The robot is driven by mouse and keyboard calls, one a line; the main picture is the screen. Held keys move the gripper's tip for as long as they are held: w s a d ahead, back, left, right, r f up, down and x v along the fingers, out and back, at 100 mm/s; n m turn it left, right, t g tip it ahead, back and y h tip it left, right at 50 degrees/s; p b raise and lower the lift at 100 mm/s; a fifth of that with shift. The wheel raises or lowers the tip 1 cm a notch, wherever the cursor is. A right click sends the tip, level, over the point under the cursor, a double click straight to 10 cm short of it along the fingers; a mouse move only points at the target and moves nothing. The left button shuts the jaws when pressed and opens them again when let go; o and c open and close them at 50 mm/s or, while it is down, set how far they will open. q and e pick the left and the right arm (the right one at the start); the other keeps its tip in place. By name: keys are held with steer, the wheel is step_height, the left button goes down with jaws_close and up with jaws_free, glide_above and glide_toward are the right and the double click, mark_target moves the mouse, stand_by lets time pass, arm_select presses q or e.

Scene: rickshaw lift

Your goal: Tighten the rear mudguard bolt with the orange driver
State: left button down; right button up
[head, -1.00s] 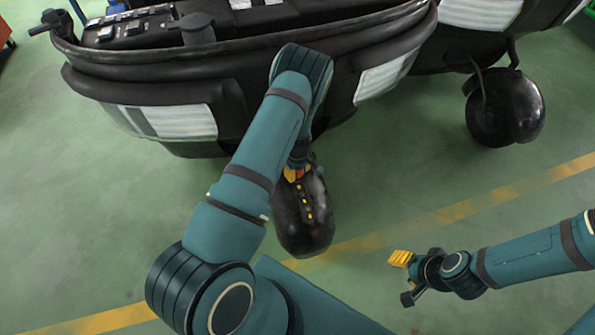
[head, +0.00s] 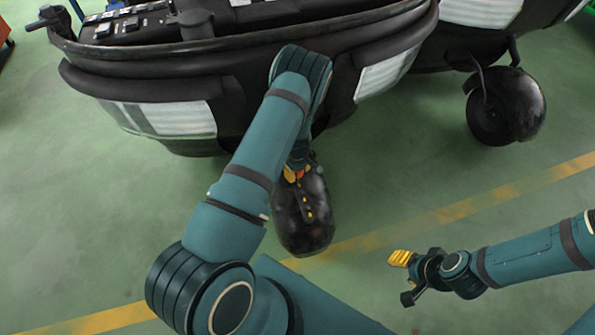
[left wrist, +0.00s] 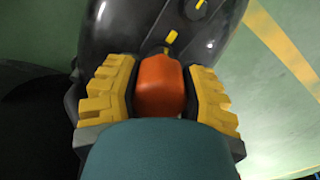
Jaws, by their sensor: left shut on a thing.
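My left gripper (head: 295,174) is shut on the orange driver (left wrist: 160,85), whose orange handle sits between the yellow finger pads in the left wrist view. The driver points at the glossy black mudguard (head: 305,225) below the vehicle's front edge. Several small yellow bolt heads (head: 308,214) run in a line down it. In the left wrist view a yellow bolt head (left wrist: 171,37) shows just beyond the driver. My right gripper (head: 404,278) is open and empty, low over the floor at right.
The black rickshaw body (head: 280,60) with white panels fills the top of the head view. Another black mudguard and wheel (head: 507,105) stand at upper right. A yellow line (head: 450,212) crosses the green floor, which is clear around my right gripper.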

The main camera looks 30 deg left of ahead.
arm_select(q)
steer(key=shift+f, duration=0.65)
steer(key=m, duration=1.3)
steer(key=shift+m, duration=0.3)
steer(key=shift+r, duration=0.1)
steer(key=shift+w+r, duration=0.1)
steer(key=shift+r+p, duration=2.05)
steer(key=shift+r, duration=1.3)
